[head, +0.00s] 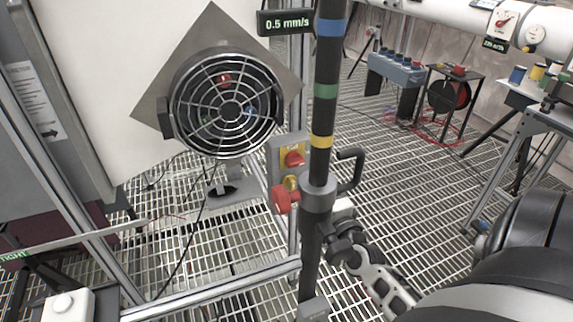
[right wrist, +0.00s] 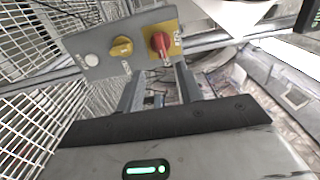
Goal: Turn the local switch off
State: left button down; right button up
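A small grey switch panel (head: 274,160) stands behind the banded pole in the head view. In the right wrist view the panel (right wrist: 88,45) carries a red rotary knob (right wrist: 160,42) on a yellow plate, a yellow knob (right wrist: 122,46) and a white button (right wrist: 91,60). The labels are too small to read. The red knob (head: 293,158) also shows in the head view. My right gripper (right wrist: 158,88) is open and empty, its two fingers apart, pointing at the panel from a short distance. Its fingertips cannot be made out in the head view. My left gripper is not in view.
A dark pole (head: 325,60) with coloured bands and a side handle (head: 351,168) stands close to the panel. A caged fan (head: 228,108) is left of it. A metal rail (head: 215,288) crosses low. Open grating floor (head: 400,175) lies to the right.

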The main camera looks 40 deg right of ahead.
aim_at(298, 165)
jog(key=x, duration=1.1)
grip_shut()
